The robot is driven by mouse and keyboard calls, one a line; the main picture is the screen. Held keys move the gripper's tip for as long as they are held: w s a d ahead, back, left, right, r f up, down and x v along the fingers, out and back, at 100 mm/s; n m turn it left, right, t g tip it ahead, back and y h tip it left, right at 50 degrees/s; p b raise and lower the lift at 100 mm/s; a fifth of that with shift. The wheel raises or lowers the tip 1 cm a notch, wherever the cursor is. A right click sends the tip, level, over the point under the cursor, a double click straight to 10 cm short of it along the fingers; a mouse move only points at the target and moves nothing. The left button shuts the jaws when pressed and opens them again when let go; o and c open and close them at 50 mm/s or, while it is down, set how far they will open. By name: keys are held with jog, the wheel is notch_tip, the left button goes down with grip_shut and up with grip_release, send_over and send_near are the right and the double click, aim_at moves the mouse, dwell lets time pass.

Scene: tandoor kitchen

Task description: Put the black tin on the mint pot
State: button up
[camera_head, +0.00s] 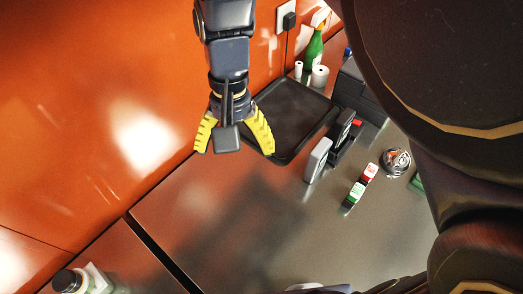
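My gripper (235,152) hangs at the top centre with its two yellow fingers spread wide, in front of the orange wall and the left edge of the black tray. A dark block shows between the fingers and looks like part of my gripper. I cannot surely pick out the black tin; a dark upright object (343,130) stands right of the tray, beside a grey one (318,159). I cannot surely identify the mint pot either; a green object (417,183) shows at the right, mostly hidden behind my own body.
A black tray (292,110) lies against the wall. A green bottle (314,48) and white cylinders (320,75) stand behind it. A red, white and green box (360,186) and a shiny round metal object (396,161) are at right. A dark-lidded jar (68,281) is lower left. The middle counter is clear.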

jog(key=s+d+f+n, duration=0.1)
jog(key=s+d, duration=1)
jog(key=s, duration=0.1)
jog(key=shift+s+d+f+h, duration=0.25)
jog(key=shift+d+h, duration=0.05)
jog(key=shift+d, duration=0.05)
